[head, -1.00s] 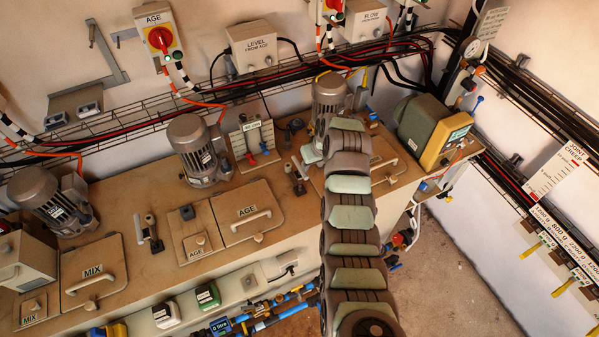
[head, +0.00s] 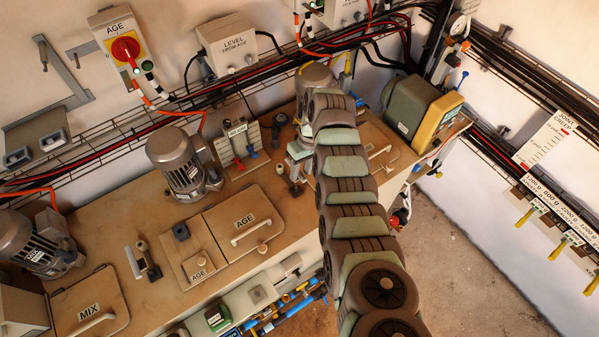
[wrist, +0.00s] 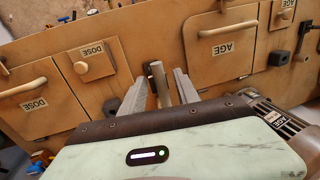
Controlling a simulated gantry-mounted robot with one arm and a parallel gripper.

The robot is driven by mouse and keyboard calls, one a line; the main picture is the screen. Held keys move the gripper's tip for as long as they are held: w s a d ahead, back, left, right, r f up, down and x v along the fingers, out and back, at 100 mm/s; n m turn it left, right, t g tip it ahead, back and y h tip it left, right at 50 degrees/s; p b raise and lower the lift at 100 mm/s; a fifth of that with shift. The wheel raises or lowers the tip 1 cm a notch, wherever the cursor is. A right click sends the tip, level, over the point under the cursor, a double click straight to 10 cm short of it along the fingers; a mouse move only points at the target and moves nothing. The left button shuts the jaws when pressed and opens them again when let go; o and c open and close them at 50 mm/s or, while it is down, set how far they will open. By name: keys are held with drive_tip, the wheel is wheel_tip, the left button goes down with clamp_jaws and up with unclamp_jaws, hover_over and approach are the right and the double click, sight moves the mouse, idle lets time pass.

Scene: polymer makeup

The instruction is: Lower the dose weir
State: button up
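The dose weir shows in the wrist view as a pale grey handle (wrist: 161,84) with a dark knob beside it, on the tan tank top between the AGE and DOSE lids. My gripper (wrist: 163,78) is open, with one grey finger on each side of the handle. A gap shows between handle and fingers; I cannot tell whether either touches. In the head view my gripper (head: 296,150) points down over the weir, and my arm and fingers hide most of it.
A similar lever (head: 146,262) stands left of the AGE lid (head: 240,222). A motor (head: 183,165) and a small white rack (head: 238,140) stand left of my gripper. A green and yellow pump (head: 422,112) is to the right. The DOSE lid (wrist: 60,85) lies close by.

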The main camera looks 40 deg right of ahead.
drive_tip(key=shift+a+f, duration=0.25)
drive_tip(key=shift+f, duration=0.95)
drive_tip(key=shift+c, duration=0.4)
drive_tip(key=shift+w, duration=0.1)
clamp_jaws()
